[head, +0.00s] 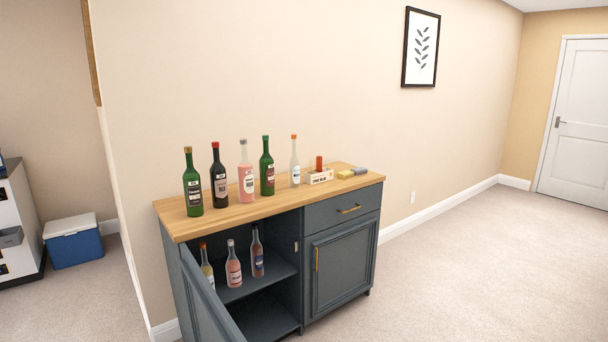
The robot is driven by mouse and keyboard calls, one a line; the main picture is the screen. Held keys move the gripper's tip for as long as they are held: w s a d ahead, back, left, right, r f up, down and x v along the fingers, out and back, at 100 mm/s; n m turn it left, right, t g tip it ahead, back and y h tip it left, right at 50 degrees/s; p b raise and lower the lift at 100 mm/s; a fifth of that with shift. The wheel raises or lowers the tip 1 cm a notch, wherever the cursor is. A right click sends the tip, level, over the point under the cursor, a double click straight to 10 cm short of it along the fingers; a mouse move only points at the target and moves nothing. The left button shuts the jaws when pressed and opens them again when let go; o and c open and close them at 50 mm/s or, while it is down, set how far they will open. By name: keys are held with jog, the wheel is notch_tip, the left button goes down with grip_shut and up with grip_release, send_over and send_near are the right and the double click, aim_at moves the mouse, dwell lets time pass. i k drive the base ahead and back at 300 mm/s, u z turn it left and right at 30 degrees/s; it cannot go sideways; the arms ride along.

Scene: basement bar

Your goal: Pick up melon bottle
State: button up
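Several bottles stand upright on the wooden top of a blue-grey cabinet: a green bottle with a gold cap (193,188), a dark bottle with a red cap (218,182), a pink bottle (246,180), a green bottle with a green cap (266,172) and a clear bottle with an orange cap (295,168). On the shelf inside stand a yellowish bottle (207,272), a pinkish bottle (233,271) and a brownish bottle with a blue label (257,262). The labels are too small to read, so I cannot tell which is the melon bottle. My gripper is not in view.
The cabinet's left door (208,300) hangs open toward me; its right door (341,268) is shut. A blue cooler (73,245) stands at left. Carpet at right is clear.

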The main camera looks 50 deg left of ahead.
aim_at(206, 269)
jog(key=z, duration=0.05)
jog(key=i, duration=2.1)
jog(key=u, duration=1.6)
jog(key=k, duration=0.3)
jog(key=u, duration=1.3)
